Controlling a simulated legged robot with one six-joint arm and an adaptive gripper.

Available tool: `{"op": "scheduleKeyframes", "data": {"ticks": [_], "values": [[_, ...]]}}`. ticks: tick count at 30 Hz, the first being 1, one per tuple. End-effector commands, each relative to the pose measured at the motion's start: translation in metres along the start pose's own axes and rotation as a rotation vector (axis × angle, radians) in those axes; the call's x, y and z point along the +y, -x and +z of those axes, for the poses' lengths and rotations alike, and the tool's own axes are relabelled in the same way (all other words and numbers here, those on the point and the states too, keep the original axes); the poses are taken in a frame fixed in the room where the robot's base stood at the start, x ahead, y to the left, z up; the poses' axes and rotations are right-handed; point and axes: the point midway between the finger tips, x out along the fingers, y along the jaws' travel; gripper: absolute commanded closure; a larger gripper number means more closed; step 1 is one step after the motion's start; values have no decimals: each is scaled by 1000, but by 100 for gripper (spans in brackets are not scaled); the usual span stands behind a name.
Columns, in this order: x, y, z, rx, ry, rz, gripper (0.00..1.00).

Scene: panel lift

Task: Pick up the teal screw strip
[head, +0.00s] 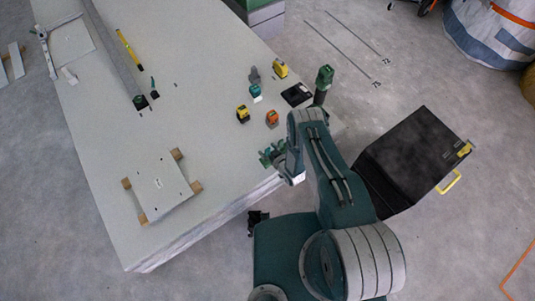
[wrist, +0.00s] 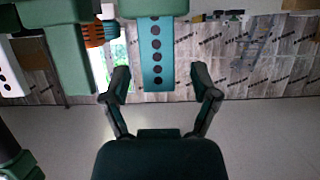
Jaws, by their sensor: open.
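A teal strip with a row of dark round spots, which looks like the teal screw strip (wrist: 157,58), hangs down from the top middle of the wrist view. My gripper (wrist: 161,82) is open, one finger on each side of the strip's lower end in the picture. A gap shows between each finger and the strip; the depth is unclear. In the head view my gripper (head: 268,155) is low over the right edge of the large pale panel stack (head: 205,110). I cannot make out the strip for certain there.
An orange tool (head: 272,118), a yellow tool (head: 243,114), a teal tool (head: 256,92) and a black tray (head: 296,95) stand beyond my gripper. A small board (head: 160,188) lies left. A black case (head: 415,160) stands on the floor at right.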

Motion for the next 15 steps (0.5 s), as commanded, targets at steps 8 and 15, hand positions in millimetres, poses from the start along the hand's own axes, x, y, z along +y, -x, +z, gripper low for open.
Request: {"op": "scheduleKeyframes", "data": {"ticks": [8,15], "values": [[0,0,0,0,0,0,100],[0,0,0,1,0,0,100]]}}
